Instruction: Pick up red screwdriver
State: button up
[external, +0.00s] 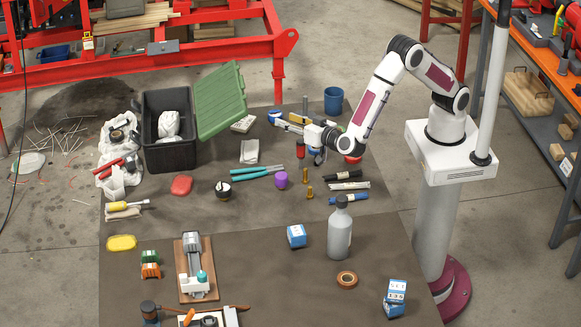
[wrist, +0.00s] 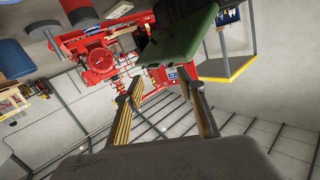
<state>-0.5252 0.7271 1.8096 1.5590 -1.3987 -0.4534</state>
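I cannot pick out the red screwdriver with certainty. A small red upright object (external: 300,149) stands just below my wrist in the external view, and another red piece (external: 353,159) is partly hidden by my arm; neither is clear enough to name. My gripper (external: 279,121) is held above the far part of the mat, pointing left toward the green lid. In the wrist view my gripper (wrist: 165,88) has its two yellow-padded fingers spread apart with nothing between them. The green lid (wrist: 185,42) shows beyond the fingertips.
A black bin (external: 168,155) with its raised green lid (external: 220,100) stands left of my gripper. A yellow screwdriver (external: 124,205), teal-handled pliers (external: 257,173), a purple piece (external: 281,180) and a grey bottle (external: 340,230) are on the mat. The mat (external: 250,275) has bare room near the front.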

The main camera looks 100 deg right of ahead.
aim_at(301, 141)
jog(key=s+f+m+g+h, duration=0.1)
jog(key=s+f+g+h, duration=0.1)
jog(key=s, duration=0.3)
jog(key=shift+s+a+f+g+h, duration=0.15)
jog(key=shift+s+f+g+h, duration=0.25)
jog(key=shift+f+h, duration=0.4)
jog(key=shift+f, duration=0.2)
jog(key=shift+w+f, duration=0.1)
jog(key=shift+f, duration=0.95)
jog(key=shift+w+d+f, duration=0.2)
jog(key=shift+d+f, duration=0.3)
jog(key=shift+f, duration=0.25)
jog(key=shift+w+d+f, duration=0.15)
jog(key=shift+d+f, duration=0.3)
jog(key=shift+f, duration=0.35)
jog(key=shift+w+d+f, duration=0.2)
jog(key=shift+d+f, duration=0.3)
jog(key=shift+f, duration=0.25)
